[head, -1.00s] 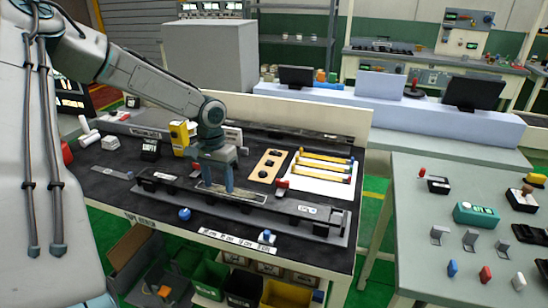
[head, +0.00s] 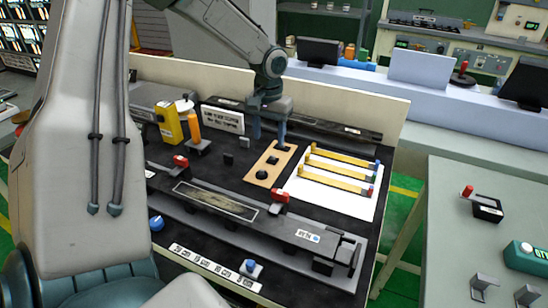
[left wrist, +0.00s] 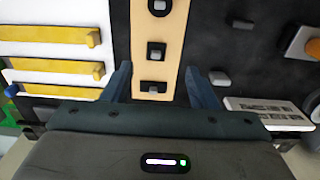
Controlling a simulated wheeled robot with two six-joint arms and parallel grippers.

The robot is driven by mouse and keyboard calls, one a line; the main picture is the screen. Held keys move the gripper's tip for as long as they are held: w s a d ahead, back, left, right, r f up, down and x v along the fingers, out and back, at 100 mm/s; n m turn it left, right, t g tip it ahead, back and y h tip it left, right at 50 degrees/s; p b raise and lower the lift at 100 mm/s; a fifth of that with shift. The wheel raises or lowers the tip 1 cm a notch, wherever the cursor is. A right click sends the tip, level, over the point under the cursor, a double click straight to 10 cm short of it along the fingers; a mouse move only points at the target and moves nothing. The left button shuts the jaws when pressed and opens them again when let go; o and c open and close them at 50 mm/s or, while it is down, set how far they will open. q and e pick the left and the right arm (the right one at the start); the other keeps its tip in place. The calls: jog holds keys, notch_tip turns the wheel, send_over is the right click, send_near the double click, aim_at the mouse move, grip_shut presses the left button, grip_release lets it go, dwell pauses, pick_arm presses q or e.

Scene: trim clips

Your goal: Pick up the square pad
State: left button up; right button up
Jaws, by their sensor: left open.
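A tan board (head: 254,181) lies on the black bench top with small dark pads in a row. In the head view the near pad (head: 262,174) and the middle pad (head: 273,160) show; the far end is partly behind my fingers. In the left wrist view the board shows a roundish pad (left wrist: 158,7), a squarish pad (left wrist: 156,51) and another squarish pad (left wrist: 153,87). I cannot tell for sure which is the square pad. My left gripper (head: 269,141) is open and empty above the board's far end, its fingers (left wrist: 160,72) on either side of the strip. My right gripper is out of view.
A white sheet with yellow clips (head: 339,173) lies right of the board. A long dark rail (head: 215,204) runs in front. A labelled sign (head: 222,119), a yellow block (head: 168,122) and an orange-topped part (head: 194,125) stand left. A low back panel (head: 350,98) rises behind.

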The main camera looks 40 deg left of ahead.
aim_at(271, 162)
pick_arm(q)
jog(key=shift+w+a+f, duration=0.1)
jog(key=shift+w+f, duration=0.15)
jog(key=shift+f, duration=1.1)
jog(key=f, duration=0.1)
jog(key=f+p, duration=0.1)
jog(key=f, duration=0.2)
jog(key=shift+s+d, duration=0.15)
jog(key=shift+d, duration=0.2)
jog(key=shift+f, duration=0.35)
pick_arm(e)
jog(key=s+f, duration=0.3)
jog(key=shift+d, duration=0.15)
pick_arm(q)
jog(key=shift+r, duration=0.1)
jog(key=c, duration=1)
